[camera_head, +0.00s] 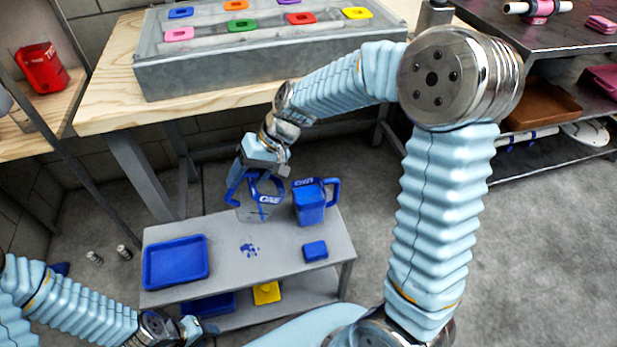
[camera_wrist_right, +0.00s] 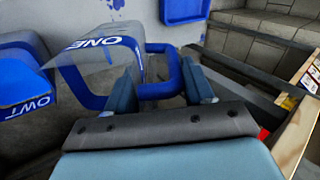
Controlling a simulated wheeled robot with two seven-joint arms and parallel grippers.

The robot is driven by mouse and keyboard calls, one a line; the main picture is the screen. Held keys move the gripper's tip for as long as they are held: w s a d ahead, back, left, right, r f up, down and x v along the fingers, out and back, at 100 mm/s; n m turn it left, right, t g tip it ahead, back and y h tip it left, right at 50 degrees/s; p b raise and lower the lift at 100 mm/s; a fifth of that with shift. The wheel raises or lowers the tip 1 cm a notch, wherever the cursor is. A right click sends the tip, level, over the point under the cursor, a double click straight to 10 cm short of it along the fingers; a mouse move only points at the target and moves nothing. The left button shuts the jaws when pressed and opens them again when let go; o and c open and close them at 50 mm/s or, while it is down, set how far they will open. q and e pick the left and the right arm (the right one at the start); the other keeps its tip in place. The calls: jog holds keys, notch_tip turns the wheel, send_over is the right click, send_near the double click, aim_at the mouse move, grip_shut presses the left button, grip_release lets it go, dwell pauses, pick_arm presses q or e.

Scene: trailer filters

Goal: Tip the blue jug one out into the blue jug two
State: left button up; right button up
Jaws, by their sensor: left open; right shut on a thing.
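Blue jug one (camera_head: 268,211) has a clear body, a blue rim and a blue handle; it looks nearly upright at the back of the small grey table. My right gripper (camera_head: 268,168) is shut on its handle from above. In the right wrist view the handle of jug one (camera_wrist_right: 98,78) passes between the fingers (camera_wrist_right: 160,90). Whether its base touches the table is unclear. Blue jug two (camera_head: 310,207) stands close to its right, handle to the right, its body looking blue. Its "TWO" label shows in the right wrist view (camera_wrist_right: 28,107). My left gripper (camera_head: 196,328) is open and empty at lower left.
The grey table (camera_head: 215,279) holds a blue tray (camera_head: 174,262), a small blue block (camera_head: 315,251) and a blue splash mark (camera_head: 249,250). A yellow item (camera_head: 266,293) lies on the lower shelf. A wooden bench (camera_head: 113,92) with a grey trough (camera_head: 205,78) stands behind.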

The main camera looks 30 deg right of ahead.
aim_at(226, 197)
jog(key=a+f+h, duration=0.2)
jog(key=w+a+f+g+h, duration=0.1)
jog(key=a+f+h, duration=0.2)
jog(key=shift+w+a, duration=0.15)
jog(key=shift+a, duration=0.1)
jog(key=shift+w+a+r+h, duration=0.15)
jog(key=shift+r+h, duration=0.1)
jog(key=shift+r, duration=0.4)
jog(key=shift+s+a+r+h, duration=0.1)
jog(key=shift+r+h, duration=0.2)
jog(key=shift+r, duration=0.3)
jog(key=shift+w+a+r+h, duration=0.15)
jog(key=shift+r+h, duration=0.1)
jog(key=shift+r, duration=0.4)
jog(key=shift+s, duration=0.1)
